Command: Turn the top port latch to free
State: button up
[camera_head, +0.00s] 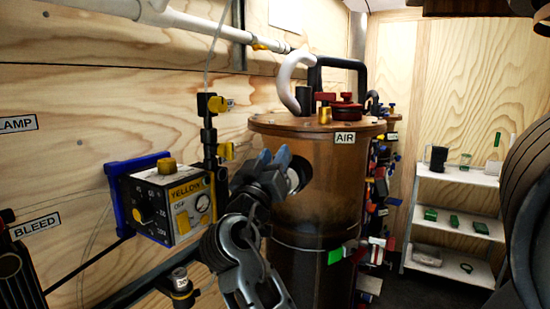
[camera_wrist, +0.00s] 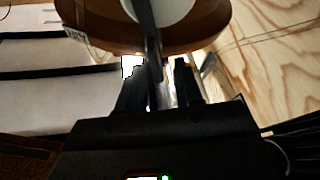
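A brown cylindrical tank (camera_head: 318,215) labelled AIR stands in the middle of the head view. A pale round disc (camera_head: 298,175) shows on its near side, partly behind my gripper. My gripper (camera_head: 274,159) is beside this disc; its blue tips show apart. In the wrist view, my gripper (camera_wrist: 162,85) has a gap between its dark fingers. A thin dark bar (camera_wrist: 148,30) runs from in front of a white disc (camera_wrist: 175,8) down toward the gap, closer to the left finger. I cannot tell whether this bar is the top port latch or whether it touches a finger.
A yellow-labelled control box (camera_head: 165,200) hangs on the wooden wall at left, with a valve pipe (camera_head: 208,140) beside it. A red knob (camera_head: 347,112) and black handle (camera_head: 340,62) top the tank. White shelves (camera_head: 458,182) stand at right. Pipes run along the upper wall.

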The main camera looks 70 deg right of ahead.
jog(key=b+v, duration=0.1)
jog(key=v, duration=0.5)
jog(key=shift+a+b, duration=0.3)
jog(key=shift+b, duration=0.05)
jog(key=shift+s+f, duration=0.1)
jog(key=shift+f, duration=0.05)
